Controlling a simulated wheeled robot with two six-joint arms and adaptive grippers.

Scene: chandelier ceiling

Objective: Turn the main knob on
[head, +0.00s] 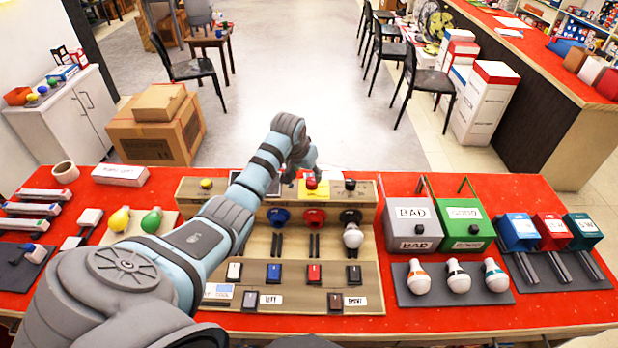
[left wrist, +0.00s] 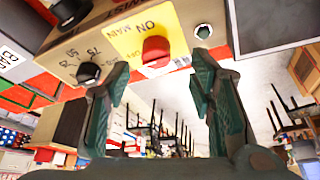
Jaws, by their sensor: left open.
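The main knob (head: 310,183) is red and sits on a yellow plate on top of the wooden panel (head: 366,222). In the left wrist view the red knob (left wrist: 156,51) stands by the words "ON", "MAIN" and "OFF"; which way it is turned I cannot tell. My left gripper (left wrist: 160,68) is open, its two fingers apart on either side of the knob in that view, with nothing held. Contact with the knob is not visible. In the head view my left arm crosses the panel and its wrist is just beyond the knob. My right gripper is out of view.
A black dial (left wrist: 88,73) with numbers is beside the main knob. A yellow button (head: 206,184) is at the panel's left. Bulb sockets and switches fill the panel front. Grey "BAD" (head: 413,238) and green "GOOD" (head: 465,233) boxes stand right, with bulbs in front.

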